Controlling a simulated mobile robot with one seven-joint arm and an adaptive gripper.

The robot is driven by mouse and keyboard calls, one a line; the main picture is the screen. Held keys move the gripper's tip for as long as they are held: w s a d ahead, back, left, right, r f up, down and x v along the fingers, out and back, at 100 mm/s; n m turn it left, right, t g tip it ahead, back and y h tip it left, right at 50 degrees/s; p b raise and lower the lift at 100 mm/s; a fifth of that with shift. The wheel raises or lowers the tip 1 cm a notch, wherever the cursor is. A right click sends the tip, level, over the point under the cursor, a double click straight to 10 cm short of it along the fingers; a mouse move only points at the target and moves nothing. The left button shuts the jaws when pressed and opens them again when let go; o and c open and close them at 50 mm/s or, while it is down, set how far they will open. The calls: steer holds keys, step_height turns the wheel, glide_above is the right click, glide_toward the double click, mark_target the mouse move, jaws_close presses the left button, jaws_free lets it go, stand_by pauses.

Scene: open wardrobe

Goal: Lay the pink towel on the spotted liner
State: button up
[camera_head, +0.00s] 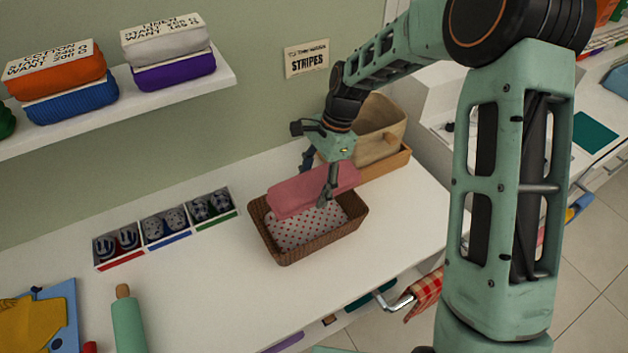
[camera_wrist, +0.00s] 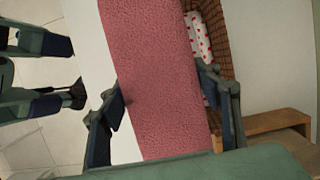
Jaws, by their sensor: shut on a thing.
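The pink towel (camera_head: 300,192) is a folded, soft strip held at the back part of the wicker basket (camera_head: 290,255). It also fills the middle of the wrist view (camera_wrist: 155,80). The spotted liner (camera_head: 305,227), white with red dots, lies inside the basket, and its rear part is hidden by the towel. A bit of it shows in the wrist view (camera_wrist: 198,38). My gripper (camera_head: 322,185) is shut on the towel, with one finger on each side of it. I cannot tell whether the towel touches the liner.
A wooden tray (camera_head: 388,165) with a beige fabric bin (camera_head: 378,130) stands just behind and right of the basket. A divided box (camera_head: 165,230) of rolled socks is to the left. A green roller (camera_head: 128,322) lies at front left. The counter in front of the basket is clear.

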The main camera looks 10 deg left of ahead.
mark_target(311, 229)
steer(key=shift+f+b, duration=5)
steer(key=shift+f, duration=2.75)
steer(key=shift+f, duration=0.25)
steer(key=shift+s+f+b, duration=0.25)
steer(key=shift+f+b, duration=0.15)
steer(key=shift+b, duration=0.05)
steer(key=o, duration=1.3)
steer(key=shift+w+f, duration=0.1)
steer(key=shift+f, duration=0.05)
steer(key=shift+c, duration=0.2)
steer(key=shift+o, duration=0.2)
steer(key=shift+w+r, duration=0.1)
steer(key=shift+r, duration=0.2)
steer(key=shift+c, duration=0.4)
steer(key=shift+r, duration=0.2)
step_height(311, 229, up, 8)
steer(key=p, duration=0.6)
steer(key=shift+r, duration=0.25)
